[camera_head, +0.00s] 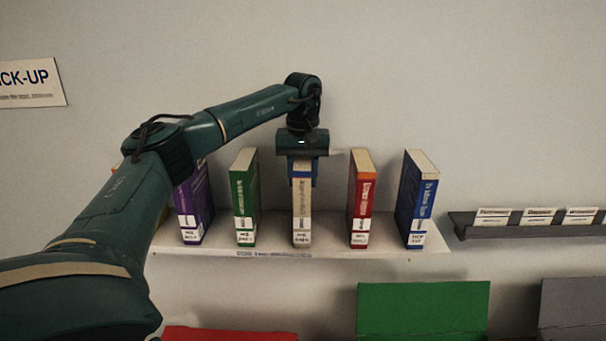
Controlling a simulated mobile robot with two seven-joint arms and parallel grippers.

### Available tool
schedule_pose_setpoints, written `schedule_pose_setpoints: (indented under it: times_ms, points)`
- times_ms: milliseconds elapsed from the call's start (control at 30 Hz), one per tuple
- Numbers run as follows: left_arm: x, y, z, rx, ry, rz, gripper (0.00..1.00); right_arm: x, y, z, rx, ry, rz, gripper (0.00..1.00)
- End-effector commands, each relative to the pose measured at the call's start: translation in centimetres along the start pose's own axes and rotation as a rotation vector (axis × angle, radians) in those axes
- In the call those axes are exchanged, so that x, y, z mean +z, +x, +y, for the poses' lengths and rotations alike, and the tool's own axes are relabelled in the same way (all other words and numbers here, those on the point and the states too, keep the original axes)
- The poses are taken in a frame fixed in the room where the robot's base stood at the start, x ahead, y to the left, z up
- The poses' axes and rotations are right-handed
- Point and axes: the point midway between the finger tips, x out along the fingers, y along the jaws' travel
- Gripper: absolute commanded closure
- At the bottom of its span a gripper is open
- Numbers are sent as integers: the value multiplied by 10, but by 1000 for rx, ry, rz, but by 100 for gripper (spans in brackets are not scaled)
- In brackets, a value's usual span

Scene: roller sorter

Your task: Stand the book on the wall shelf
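A pale grey book (302,214) stands upright near the middle of the white wall shelf (350,238), spine facing me. Its lower edge appears to be at the shelf surface; I cannot tell whether it bears its full weight there. My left gripper (302,171) points down from above and its blue fingers are closed around the top of this book. The fingers hide part of the book's upper end. My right gripper is not in view.
A purple book (194,208) and a green book (245,198) stand to the left; a red book (361,200) and a blue book (414,200) stand to the right, with gaps between. A dark label ledge (520,230) is at right. Red (230,334) and green (424,309) bins sit below.

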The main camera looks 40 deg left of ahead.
Motion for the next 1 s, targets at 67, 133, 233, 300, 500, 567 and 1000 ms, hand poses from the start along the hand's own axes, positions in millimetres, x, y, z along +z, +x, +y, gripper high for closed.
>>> schedule_pose_setpoints:
  times_ms: [67,133,233,300,500,567,1000]
  points:
    - [0,-1,1,3,1,2,100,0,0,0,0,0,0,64]
    - [0,-2,1,4,1,2,100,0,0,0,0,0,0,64]
    - [0,-1,1,3,1,2,100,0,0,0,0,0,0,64]
    - [0,2,1,3,1,1,100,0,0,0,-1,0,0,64]
    - [0,2,0,1,0,1,49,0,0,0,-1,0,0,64]
    - [0,2,0,1,0,1,44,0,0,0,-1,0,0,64]
    - [0,-18,2,5,0,3,44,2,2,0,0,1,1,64]
